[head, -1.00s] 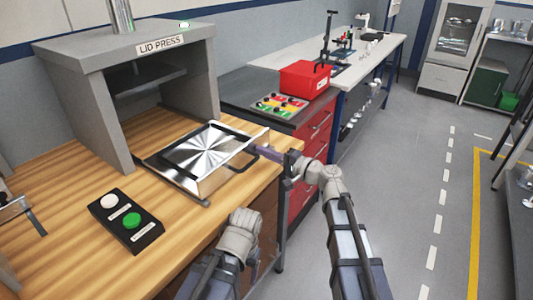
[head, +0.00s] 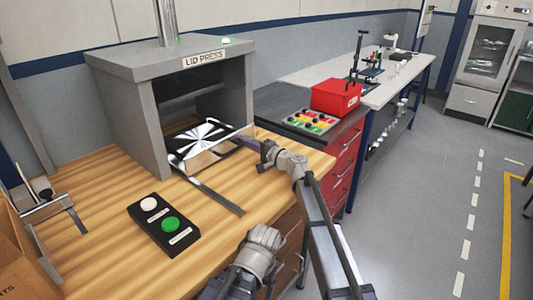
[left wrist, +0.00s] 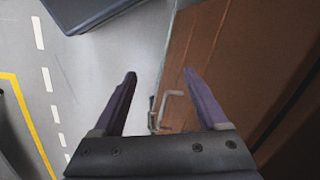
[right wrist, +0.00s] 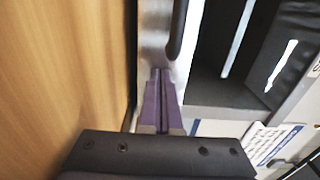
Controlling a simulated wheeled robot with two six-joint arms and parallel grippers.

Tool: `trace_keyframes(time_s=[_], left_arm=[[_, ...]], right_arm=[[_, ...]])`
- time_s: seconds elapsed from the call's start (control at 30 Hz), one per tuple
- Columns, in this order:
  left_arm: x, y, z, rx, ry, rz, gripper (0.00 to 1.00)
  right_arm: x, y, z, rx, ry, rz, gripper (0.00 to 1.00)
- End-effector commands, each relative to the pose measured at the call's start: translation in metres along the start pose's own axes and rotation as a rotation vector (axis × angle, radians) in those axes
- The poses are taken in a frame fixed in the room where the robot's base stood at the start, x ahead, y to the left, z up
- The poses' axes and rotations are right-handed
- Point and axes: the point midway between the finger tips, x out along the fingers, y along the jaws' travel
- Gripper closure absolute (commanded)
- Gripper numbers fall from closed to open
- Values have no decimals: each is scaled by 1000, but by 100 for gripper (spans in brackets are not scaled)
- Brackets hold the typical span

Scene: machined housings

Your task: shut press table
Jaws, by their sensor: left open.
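The press table (head: 208,140) is a shiny metal plate with a radial sheen, sitting mostly inside the grey lid press (head: 130,110). Its front part still shows outside the opening, and a rail (head: 212,190) runs out over the bench. My right gripper (head: 244,143) is at the table's front. In the right wrist view its fingers (right wrist: 161,75) are together against the metal front, beside the dark handle (right wrist: 178,30); they do not appear to hold it. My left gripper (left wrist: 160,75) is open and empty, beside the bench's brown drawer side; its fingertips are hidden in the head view.
A black button box (head: 163,224) with white and green buttons lies on the wooden bench (head: 110,240). A red box (head: 336,97) and a colored button panel (head: 311,121) stand on the dark counter to the right. The floor (head: 420,190) on the right is clear.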

Motion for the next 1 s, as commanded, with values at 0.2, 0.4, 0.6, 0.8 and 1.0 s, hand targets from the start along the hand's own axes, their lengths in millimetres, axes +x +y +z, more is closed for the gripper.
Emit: trace_keyframes(time_s=[0.2, 0.4, 0.6, 0.8, 1.0], left_arm=[[0, 0, 0, 0, 0, 0, 24], [0, 0, 0, 0, 0, 0, 24], [0, 0, 0, 0, 0, 0, 24], [0, 0, 0, 0, 0, 0, 24], [0, 0, 0, 0, 0, 0, 24]], right_arm=[[62, 0, -2, 0, -1, 0, 100], [92, 0, -2, 0, 0, 0, 100], [105, 0, -1, 0, 1, 0, 100], [109, 0, -1, 1, 1, -1, 100], [110, -1, -1, 3, 2, -2, 100]])
